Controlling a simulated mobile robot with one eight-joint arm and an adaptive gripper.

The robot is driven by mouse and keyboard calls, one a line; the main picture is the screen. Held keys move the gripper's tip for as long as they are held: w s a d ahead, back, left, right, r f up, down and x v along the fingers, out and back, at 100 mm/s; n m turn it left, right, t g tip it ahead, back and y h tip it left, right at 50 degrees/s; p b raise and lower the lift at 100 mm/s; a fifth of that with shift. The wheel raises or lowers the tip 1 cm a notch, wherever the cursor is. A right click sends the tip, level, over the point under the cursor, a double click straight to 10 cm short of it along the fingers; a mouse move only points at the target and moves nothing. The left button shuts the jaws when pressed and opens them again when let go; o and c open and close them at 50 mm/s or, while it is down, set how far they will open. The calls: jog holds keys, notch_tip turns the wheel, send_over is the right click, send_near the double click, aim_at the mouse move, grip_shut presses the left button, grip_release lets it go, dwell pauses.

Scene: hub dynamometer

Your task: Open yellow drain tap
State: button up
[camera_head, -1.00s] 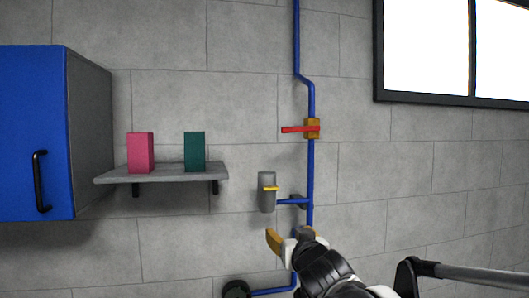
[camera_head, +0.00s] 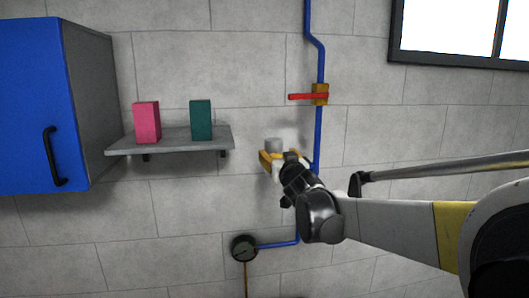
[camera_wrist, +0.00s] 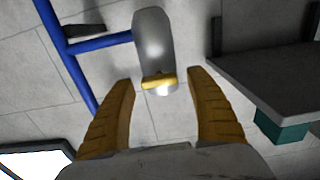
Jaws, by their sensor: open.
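The yellow drain tap (camera_wrist: 158,82) is a short yellow bar across the end of a grey cylinder (camera_wrist: 153,45) in the wrist view. My gripper (camera_wrist: 160,85) is open, with one yellow finger on each side of the tap and a gap to both. The head view shows my gripper (camera_head: 275,160) in front of the cylinder (camera_head: 273,145), whose top alone shows there. The tap is hidden behind my gripper in that view. Whether a finger touches the tap cannot be told.
A blue pipe (camera_head: 318,140) with a red-handled valve (camera_head: 308,97) runs up the wall just right of the cylinder. A grey shelf (camera_head: 175,146) with a pink box (camera_head: 146,122) and a green box (camera_head: 200,120) is on the left. A round gauge (camera_head: 244,248) sits below.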

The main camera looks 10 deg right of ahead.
jog(key=shift+w, duration=0.45)
jog(key=shift+s, duration=0.15)
jog(key=c, duration=1.2)
jog(key=shift+n, duration=0.4)
jog(key=n+b, duration=0.2)
jog(key=shift+a+f+n, duration=0.1)
jog(key=shift+n, duration=0.3)
jog(key=n+b, duration=0.2)
jog(key=n, duration=0.2)
jog(key=shift+n, duration=0.3)
jog(key=n+b, duration=0.1)
jog(key=n, duration=0.3)
jog(key=shift+a, duration=0.1)
jog(key=shift+n+b, duration=0.65)
jog(key=shift+n, duration=1.45)
